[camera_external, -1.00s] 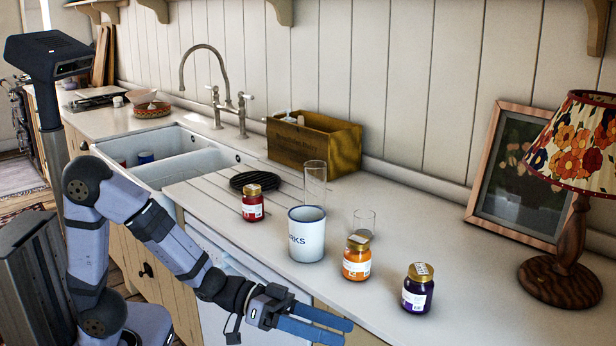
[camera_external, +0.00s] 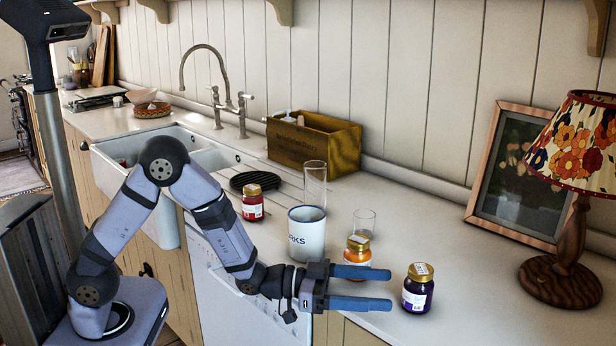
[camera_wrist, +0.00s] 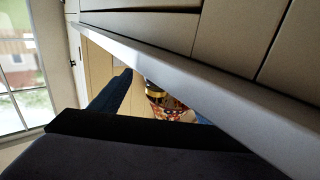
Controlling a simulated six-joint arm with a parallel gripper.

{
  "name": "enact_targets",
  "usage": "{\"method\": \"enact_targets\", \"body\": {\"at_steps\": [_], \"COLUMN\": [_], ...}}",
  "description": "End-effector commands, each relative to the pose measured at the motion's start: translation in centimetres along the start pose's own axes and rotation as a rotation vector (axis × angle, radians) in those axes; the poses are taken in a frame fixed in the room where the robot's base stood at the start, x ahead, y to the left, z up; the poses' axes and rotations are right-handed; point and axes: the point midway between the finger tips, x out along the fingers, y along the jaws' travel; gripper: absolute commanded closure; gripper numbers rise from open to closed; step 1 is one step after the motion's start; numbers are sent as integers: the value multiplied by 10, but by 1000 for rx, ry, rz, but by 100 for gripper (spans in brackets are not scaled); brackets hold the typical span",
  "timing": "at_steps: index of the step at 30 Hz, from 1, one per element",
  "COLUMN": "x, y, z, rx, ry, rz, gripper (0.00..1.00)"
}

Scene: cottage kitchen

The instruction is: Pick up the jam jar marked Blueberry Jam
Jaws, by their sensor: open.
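A dark purple jar with a gold lid (camera_external: 418,290) stands upright on the counter at the front right. Its label is too small to read. My gripper (camera_external: 392,289) is open and empty, low at the counter's front edge, with its two blue fingers pointing right at this jar. The fingertips are a short way left of the jar and seem apart from it. An orange jar (camera_external: 357,251) stands behind my upper finger, partly hidden by it. A red jar (camera_external: 252,204) stands farther left. In the wrist view, a small, partly hidden gold-and-dark thing (camera_wrist: 156,92) shows between the fingers.
A white enamel mug (camera_external: 306,238), a tall glass (camera_external: 315,178) and a short glass (camera_external: 364,222) stand near the orange jar. A wooden crate (camera_external: 290,146) is at the back. A lamp (camera_external: 562,282) and a framed picture (camera_external: 490,200) stand right. The counter around the purple jar is clear.

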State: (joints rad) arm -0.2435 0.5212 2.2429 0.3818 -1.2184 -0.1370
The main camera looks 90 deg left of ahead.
Motion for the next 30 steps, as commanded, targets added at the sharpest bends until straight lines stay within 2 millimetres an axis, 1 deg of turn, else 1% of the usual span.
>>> {"method": "enact_targets", "body": {"at_steps": [1,4,11,14,18,24,30], "x": [5,12,17,26,43,61,65], "y": [0,0,1,1,1,1,1], "z": [-1,-1,-2,-5,-10,-8,-7], "rx": [-1,-1,-1,-1,-1,-1,-2], "ry": [0,1,0,-1,0,-1,0], "rz": [1,1,2,3,2,2,2], "gripper": [31,31,31,31,31,31,31]}}
